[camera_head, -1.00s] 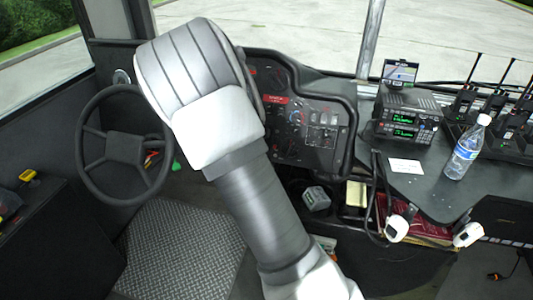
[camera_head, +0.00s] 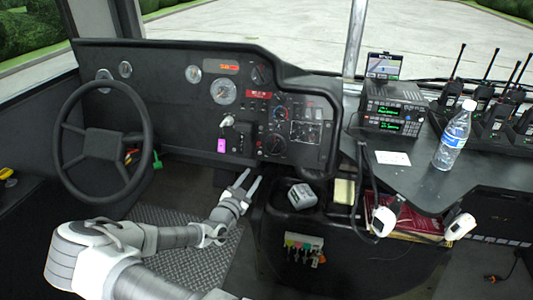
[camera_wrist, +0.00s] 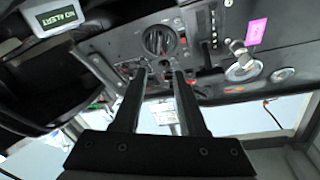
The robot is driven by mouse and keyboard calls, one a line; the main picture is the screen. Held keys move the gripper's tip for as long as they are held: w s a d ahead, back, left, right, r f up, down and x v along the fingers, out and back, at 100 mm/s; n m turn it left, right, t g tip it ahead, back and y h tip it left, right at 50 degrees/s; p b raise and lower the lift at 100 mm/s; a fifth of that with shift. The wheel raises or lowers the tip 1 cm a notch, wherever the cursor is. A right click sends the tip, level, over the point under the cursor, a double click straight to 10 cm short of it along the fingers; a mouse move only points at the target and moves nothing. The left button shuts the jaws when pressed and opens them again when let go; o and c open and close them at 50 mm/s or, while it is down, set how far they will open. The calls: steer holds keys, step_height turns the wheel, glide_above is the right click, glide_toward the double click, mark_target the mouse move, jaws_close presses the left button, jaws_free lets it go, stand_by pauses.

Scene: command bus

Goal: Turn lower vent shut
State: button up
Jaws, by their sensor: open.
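The lower vent is most likely the round black dial (camera_head: 274,145) low on the right part of the dashboard, with a similar round piece (camera_head: 261,75) higher up. I cannot read whether it is open or shut. In the wrist view a round dial (camera_wrist: 159,40), apparently the same one, lies beyond the fingertips. My gripper (camera_head: 251,181) is open and empty, below the dial in the head view and pointing up toward the dashboard. In the wrist view its two fingers (camera_wrist: 159,76) are apart, with the dial above the gap between them. No contact shows.
A key with a pink tag (camera_head: 221,145) hangs left of the dial. The steering wheel (camera_head: 104,142) is farther left. A grey box with a display (camera_head: 302,196) sits right of my gripper. A bottle (camera_head: 453,136) and radio (camera_head: 393,110) stand on the right console.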

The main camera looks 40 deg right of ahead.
mark_target(273, 148)
steer(key=b+x, duration=0.3)
steer(key=x, duration=1.3)
steer(key=shift+w+d, duration=0.25)
steer(key=shift+d, duration=0.1)
jaws_close()
